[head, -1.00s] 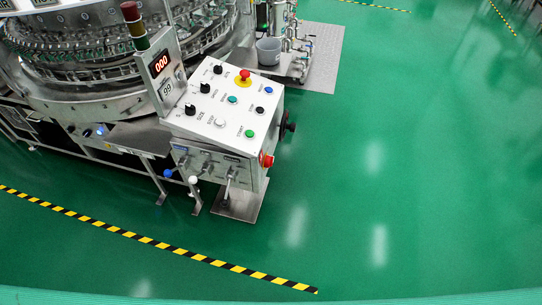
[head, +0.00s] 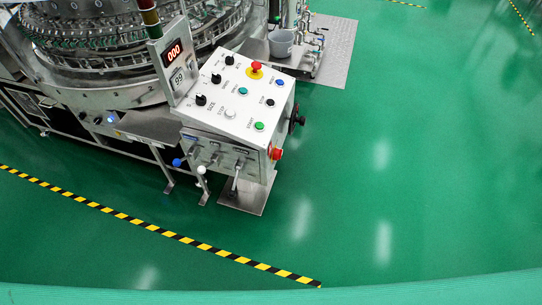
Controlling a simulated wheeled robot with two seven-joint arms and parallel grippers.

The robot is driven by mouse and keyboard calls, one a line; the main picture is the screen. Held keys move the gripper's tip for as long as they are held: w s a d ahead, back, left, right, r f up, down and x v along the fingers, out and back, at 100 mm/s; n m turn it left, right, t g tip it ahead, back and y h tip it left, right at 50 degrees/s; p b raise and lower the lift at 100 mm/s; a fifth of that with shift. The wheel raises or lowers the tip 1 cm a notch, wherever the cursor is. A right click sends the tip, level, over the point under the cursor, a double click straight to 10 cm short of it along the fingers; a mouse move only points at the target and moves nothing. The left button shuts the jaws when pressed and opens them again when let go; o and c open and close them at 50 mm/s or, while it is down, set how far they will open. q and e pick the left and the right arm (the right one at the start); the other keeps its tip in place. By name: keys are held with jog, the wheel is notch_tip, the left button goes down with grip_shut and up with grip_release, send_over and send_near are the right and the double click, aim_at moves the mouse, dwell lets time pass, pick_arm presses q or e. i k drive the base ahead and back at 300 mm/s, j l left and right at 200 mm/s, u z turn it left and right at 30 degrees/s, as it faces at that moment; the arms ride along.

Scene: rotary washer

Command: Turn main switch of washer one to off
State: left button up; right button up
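The washer (head: 110,62) is a large round metal machine at the upper left of the head view. Its control box (head: 232,108) stands at its front right, with a sloped white panel of knobs and buttons. A red rotary switch (head: 277,154), likely the main switch, sits on the lower right side of the box; its exact setting is too small to tell. A black handwheel (head: 298,120) is above it on the same side. Neither of my grippers shows in the view.
A red emergency button (head: 256,67) is on the panel. A display (head: 178,64) rises at its left. Lever handles (head: 236,178) stick out in front. A grey bucket (head: 281,43) stands behind. Yellow-black tape (head: 150,228) crosses the green floor, which is clear to the right.

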aim_at(277, 154)
jog(key=i+l+u, duration=0.1)
jog(key=u, duration=0.3)
jog(key=i+l+u, duration=0.1)
jog(key=l+u, duration=0.45)
jog(key=u, duration=0.3)
jog(key=l+u, duration=0.3)
jog(key=u, duration=0.15)
jog(key=i, duration=0.05)
